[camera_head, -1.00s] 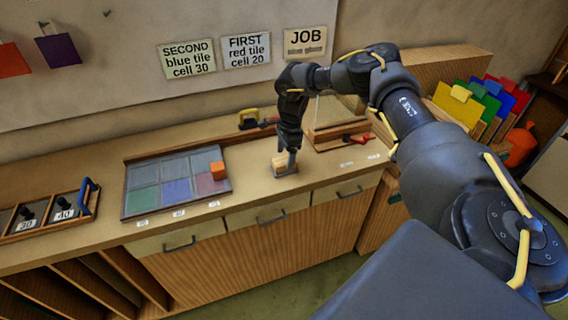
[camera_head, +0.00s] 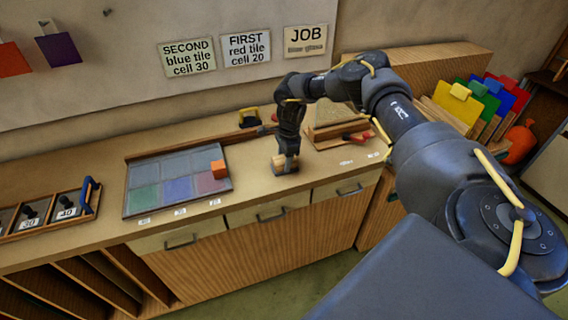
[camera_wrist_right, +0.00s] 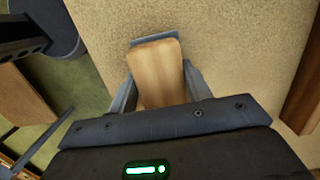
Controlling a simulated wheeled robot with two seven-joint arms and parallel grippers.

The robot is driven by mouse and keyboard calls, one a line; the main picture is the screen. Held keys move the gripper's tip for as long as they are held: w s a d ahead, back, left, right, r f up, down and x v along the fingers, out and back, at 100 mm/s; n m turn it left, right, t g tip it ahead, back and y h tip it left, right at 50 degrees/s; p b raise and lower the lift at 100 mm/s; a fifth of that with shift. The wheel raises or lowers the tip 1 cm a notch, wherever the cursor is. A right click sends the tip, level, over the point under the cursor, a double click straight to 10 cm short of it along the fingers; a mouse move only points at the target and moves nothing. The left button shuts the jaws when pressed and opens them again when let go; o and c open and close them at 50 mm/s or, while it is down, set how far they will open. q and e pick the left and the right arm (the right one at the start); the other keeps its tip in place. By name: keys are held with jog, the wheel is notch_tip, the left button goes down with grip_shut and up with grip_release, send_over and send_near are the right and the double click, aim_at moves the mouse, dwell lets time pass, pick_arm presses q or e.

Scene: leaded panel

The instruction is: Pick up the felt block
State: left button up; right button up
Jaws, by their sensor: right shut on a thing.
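The felt block (camera_head: 279,160) has a pale wooden body with a grey layer at its base. It is at the bench's front edge, right of the glass panel. My right gripper (camera_head: 287,163) is over it with its fingers on either side. In the right wrist view the felt block (camera_wrist_right: 156,74) sits between the two fingers (camera_wrist_right: 158,92), which are shut on it. A grey strip shows past its far end. I cannot tell whether its base is clear of the bench. My left gripper is not in view.
A tray (camera_head: 72,223) with dark-knobbed pieces sits at far left. A wooden stand and red tool (camera_head: 357,137) are to the right. Bare bench surrounds the block.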

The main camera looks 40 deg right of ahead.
jog(key=shift+w+r+b, duration=0.1)
jog(key=shift+r+b, duration=0.5)
jog(key=shift+r, duration=0.05)
jog(key=shift+r+b, duration=0.55)
jog(key=shift+r, duration=0.05)
jog(key=s+a+r+b, duration=0.4)
jog(key=s+a+r, duration=0.3)
jog(key=s+r, duration=0.3)
jog(key=shift+s+a+r, duration=0.15)
jog(key=shift+s+r, duration=0.1)
jog(key=shift+s, duration=0.8)
